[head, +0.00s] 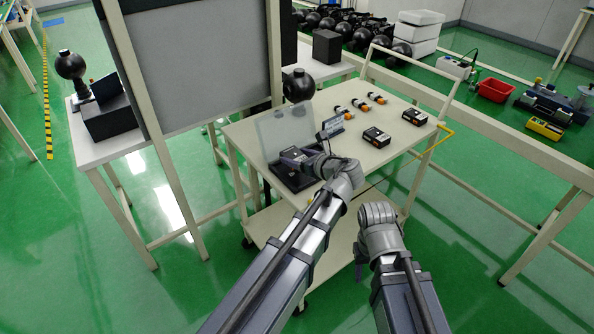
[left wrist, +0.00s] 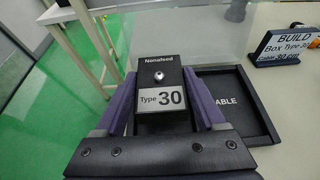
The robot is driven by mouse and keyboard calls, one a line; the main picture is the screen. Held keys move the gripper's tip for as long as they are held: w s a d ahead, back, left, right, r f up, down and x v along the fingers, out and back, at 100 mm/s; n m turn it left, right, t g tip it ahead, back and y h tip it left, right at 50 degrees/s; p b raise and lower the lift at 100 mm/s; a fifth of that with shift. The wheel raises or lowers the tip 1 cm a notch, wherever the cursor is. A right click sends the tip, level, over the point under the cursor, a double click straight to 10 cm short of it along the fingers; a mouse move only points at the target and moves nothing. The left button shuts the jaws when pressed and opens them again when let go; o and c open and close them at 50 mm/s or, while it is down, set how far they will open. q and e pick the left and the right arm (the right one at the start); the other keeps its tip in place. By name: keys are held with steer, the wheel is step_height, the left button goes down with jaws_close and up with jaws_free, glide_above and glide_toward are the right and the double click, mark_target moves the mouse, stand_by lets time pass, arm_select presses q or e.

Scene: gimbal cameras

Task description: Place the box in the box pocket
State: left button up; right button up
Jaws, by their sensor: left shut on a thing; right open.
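My left gripper (head: 291,157) is shut on a black box (left wrist: 160,72) marked "Nonafeed" and "Type 30", with a round silver knob on top. In the left wrist view the box sits between the two purple fingers. A black tray (left wrist: 262,108) lies on the cart; its pocket marked "CABLE" is to the right of the box and looks empty. The box pocket cannot be made out; the box and gripper cover the tray's left part. I cannot tell whether the box touches the tray. My right gripper (head: 361,264) hangs open beside the cart, partly hidden by its wrist.
A sign (left wrist: 285,47) reads "BUILD Box Type 30" behind the tray. A clear panel (head: 284,130) stands at the tray's back. Two more black boxes (head: 376,138) (head: 415,118) and several orange-black cylinders (head: 360,106) lie on the white cart top (head: 390,160). A grey board (head: 200,70) rises at left.

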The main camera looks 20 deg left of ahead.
arm_select(q)
steer(key=shift+f+b, duration=1.75)
steer(key=shift+f, duration=0.1)
steer(key=shift+f, duration=0.15)
steer(key=o, duration=1.5)
